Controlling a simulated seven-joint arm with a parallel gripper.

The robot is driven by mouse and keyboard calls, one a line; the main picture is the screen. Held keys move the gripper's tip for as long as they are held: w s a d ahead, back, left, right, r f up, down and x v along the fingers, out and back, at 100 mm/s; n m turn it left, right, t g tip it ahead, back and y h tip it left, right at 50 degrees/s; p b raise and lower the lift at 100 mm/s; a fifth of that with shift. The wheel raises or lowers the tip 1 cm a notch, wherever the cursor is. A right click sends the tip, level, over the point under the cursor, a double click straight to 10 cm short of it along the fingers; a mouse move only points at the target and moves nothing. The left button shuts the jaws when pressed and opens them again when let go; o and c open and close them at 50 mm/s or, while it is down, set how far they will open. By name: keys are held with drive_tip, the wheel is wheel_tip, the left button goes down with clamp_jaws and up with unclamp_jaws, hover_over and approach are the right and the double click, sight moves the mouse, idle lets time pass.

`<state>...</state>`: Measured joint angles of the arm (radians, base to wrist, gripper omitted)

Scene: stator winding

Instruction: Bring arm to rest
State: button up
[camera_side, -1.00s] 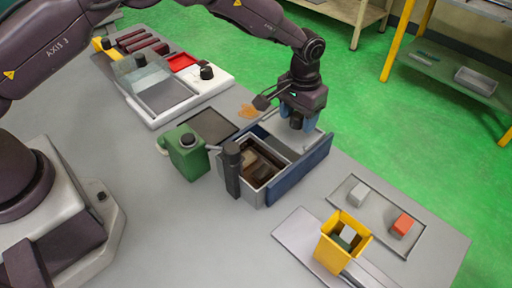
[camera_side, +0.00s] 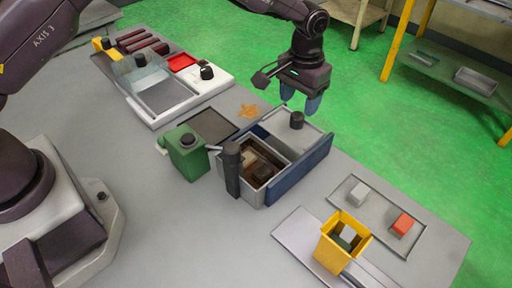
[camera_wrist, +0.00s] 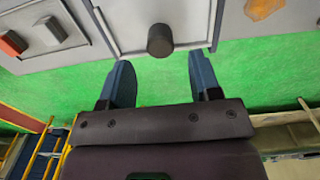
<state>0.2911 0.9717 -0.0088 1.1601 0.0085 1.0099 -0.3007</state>
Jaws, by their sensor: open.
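My gripper (camera_side: 301,97) is open and empty, with its two blue fingers apart in the air above and behind the lidded box (camera_side: 318,158). In the wrist view my gripper (camera_wrist: 161,88) has nothing between its fingers. A dark round knob (camera_side: 296,120) stands on the grey lid of the box, below the gripper and apart from it. The knob (camera_wrist: 160,40) also shows in the wrist view, ahead of the fingertips.
A green canister (camera_side: 187,160), a dark upright post (camera_side: 232,172) and a yellow bin (camera_side: 327,252) stand on the grey table. A tray (camera_side: 372,213) holds a grey block and a red block. The air around the gripper is clear.

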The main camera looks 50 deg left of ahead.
drive_tip(key=shift+r, duration=0.5)
drive_tip(key=shift+s+a+f+m+g, duration=0.2)
drive_tip(key=shift+s+f, duration=0.2)
drive_tip(key=shift+s, duration=0.2)
drive_tip(key=shift+s+a+f+m+g, duration=0.1)
drive_tip(key=shift+s+a+f+m, duration=0.1)
drive_tip(key=shift+s+f, duration=0.3)
drive_tip(key=s+a+r+t, duration=0.2)
drive_tip(key=s+a+r, duration=0.3)
drive_tip(key=s+r, duration=0.2)
drive_tip(key=s+a+r+t, duration=0.2)
drive_tip(key=s+a+r, duration=0.2)
drive_tip(key=s+r, duration=0.4)
drive_tip(key=s+a+r+t, duration=0.2)
drive_tip(key=s+a+r, duration=0.3)
drive_tip(key=s, duration=0.9)
wheel_tip(320, 180, up, 3)
drive_tip(key=shift+a+n, duration=0.35)
drive_tip(key=shift+n, duration=0.05)
